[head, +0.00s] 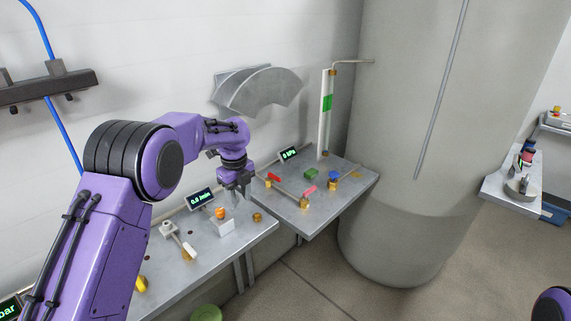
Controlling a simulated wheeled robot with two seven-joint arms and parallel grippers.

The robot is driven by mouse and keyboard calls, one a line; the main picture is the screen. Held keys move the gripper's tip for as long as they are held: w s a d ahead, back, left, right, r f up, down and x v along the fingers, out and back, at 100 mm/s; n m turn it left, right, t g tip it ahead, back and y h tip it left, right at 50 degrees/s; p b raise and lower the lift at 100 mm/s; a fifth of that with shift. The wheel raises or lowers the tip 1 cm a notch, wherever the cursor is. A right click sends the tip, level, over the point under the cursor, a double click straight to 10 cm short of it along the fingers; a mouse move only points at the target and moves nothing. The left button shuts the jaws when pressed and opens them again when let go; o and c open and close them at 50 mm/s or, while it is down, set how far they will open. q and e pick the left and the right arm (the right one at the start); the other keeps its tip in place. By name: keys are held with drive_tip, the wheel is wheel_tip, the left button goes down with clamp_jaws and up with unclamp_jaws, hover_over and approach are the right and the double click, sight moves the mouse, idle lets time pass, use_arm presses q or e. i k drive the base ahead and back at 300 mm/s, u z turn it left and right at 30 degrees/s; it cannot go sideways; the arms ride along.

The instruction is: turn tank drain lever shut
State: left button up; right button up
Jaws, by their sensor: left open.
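The large grey tank (420,160) stands at centre right. On the bench (340,203) beside it are a red lever (274,177) and a pink-red lever (309,190) on a brass-coloured valve. I cannot tell which of them is the tank drain lever. Blue (334,174) and green (308,174) parts sit behind them. My left gripper (236,198) is open, points down and is left of both levers, apart from them. It is above the nearer bench, by a white block with an orange knob. My right gripper is out of view.
A display (201,199) and a white-handled lever (187,247) are on the nearer bench (215,251). A second display (289,154) and an upright gauge tube (326,110) stand at the back. Another bench (508,197) is far right. Open floor lies in front.

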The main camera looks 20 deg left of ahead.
sight(270, 176)
drive_tip(key=i, duration=0.9)
